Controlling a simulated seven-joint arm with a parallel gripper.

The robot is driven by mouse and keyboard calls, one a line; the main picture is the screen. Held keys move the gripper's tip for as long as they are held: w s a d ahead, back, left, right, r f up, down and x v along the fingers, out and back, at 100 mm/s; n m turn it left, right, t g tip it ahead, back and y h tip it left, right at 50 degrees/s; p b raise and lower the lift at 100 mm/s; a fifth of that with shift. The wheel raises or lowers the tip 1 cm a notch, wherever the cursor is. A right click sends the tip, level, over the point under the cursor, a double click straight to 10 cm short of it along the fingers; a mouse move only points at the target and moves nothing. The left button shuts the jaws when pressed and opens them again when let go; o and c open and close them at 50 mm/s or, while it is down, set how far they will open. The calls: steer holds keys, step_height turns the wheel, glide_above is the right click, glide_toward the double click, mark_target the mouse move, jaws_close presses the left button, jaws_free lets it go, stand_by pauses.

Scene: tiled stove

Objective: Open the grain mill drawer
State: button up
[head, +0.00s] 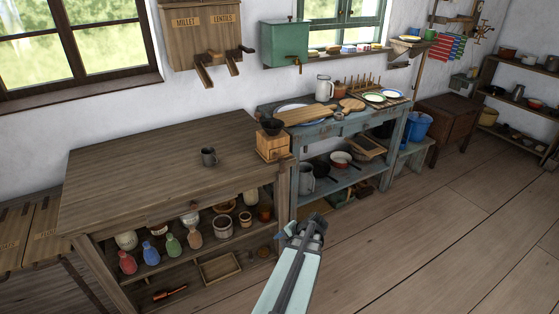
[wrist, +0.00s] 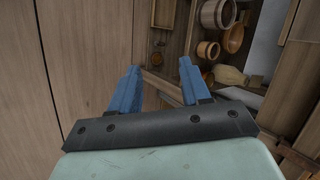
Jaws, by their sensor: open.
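The grain mill (head: 271,147) is a light wooden box with a dark hopper on top. In the head view it stands upright at the right end of the brown wooden table. A drawer front with a small knob seems to show low on its box, but it is too small to tell how far it is out. My gripper (head: 305,228) is in front of the table and below the mill, apart from it. In the wrist view its blue fingers (wrist: 158,80) are spread and empty. I cannot make out the mill for certain in the wrist view.
Shelves below hold several bottles and pots; some pots (wrist: 215,13) show in the wrist view. A blue bench (head: 335,128) with dishes stands at right. The floor (head: 430,230) at right is clear.

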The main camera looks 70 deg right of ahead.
steer(key=d+r+m+t+h, duration=0.2)
steer(key=d+r+m, duration=0.1)
steer(key=d+r, duration=0.3)
steer(key=m+t+h, duration=0.4)
steer(key=m+h, duration=0.4)
steer(key=m, duration=0.8)
glide_toward(277, 156)
steer(key=s+a, duration=0.3)
steer(key=a, duration=0.2)
steer(key=w+d+m, duration=0.1)
steer(key=w+d, duration=0.2)
steer(key=w+d+m, duration=0.1)
steer(key=w+d, duration=0.2)
steer(key=d, duration=0.1)
steer(key=w+d+m+h, duration=0.1)
steer(key=w+d, duration=0.2)
steer(key=shift+d+f, duration=0.25)
steer(key=shift+c, duration=0.2)
jaws_close()
